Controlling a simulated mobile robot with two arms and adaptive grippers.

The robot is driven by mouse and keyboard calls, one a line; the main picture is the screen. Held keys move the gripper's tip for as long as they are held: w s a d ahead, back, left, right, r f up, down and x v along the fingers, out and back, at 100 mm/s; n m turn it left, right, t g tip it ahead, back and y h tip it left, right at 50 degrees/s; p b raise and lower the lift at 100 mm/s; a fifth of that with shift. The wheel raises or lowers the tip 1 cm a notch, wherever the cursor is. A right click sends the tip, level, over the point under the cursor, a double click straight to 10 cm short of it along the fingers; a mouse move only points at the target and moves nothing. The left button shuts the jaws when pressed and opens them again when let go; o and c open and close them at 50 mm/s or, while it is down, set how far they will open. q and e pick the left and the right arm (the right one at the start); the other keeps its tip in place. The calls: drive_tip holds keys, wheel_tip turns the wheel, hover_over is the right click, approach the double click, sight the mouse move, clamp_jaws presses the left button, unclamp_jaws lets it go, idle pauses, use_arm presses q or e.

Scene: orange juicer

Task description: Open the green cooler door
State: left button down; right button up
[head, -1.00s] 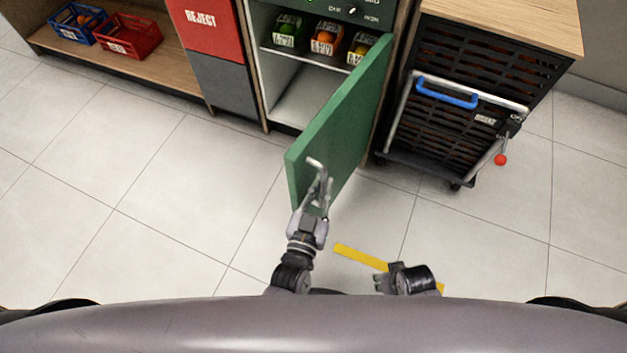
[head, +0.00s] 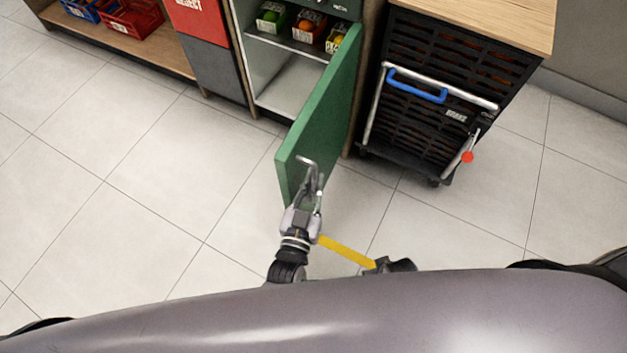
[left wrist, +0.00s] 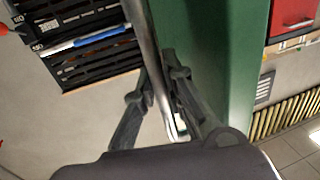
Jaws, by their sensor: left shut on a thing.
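The green cooler door (head: 322,115) stands wide open, swung out toward me from the cooler (head: 285,85). Its metal handle (head: 306,162) is on the door's outer face near the free edge. My left gripper (head: 313,186) is at the handle, and in the left wrist view its two fingers (left wrist: 160,95) close around the handle bar (left wrist: 148,60). The green door (left wrist: 232,70) fills the area right of the fingers there. Part of my right arm shows at the bottom of the head view, but its fingers cannot be made out.
Inside the cooler are small bins of fruit (head: 304,28) on a shelf. A black slatted cart (head: 440,90) with a blue handle (head: 416,86) stands right of the door. Red and blue crates sit on a wooden shelf (head: 115,58) at left. Floor at left is clear.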

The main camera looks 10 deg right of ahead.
use_arm(q)
drive_tip(key=shift+w, duration=0.1)
drive_tip(key=c, duration=1.7)
unclamp_jaws()
drive_tip(key=shift+o, duration=0.2)
drive_tip(key=v, duration=1.2)
drive_tip(key=shift+f, duration=0.1)
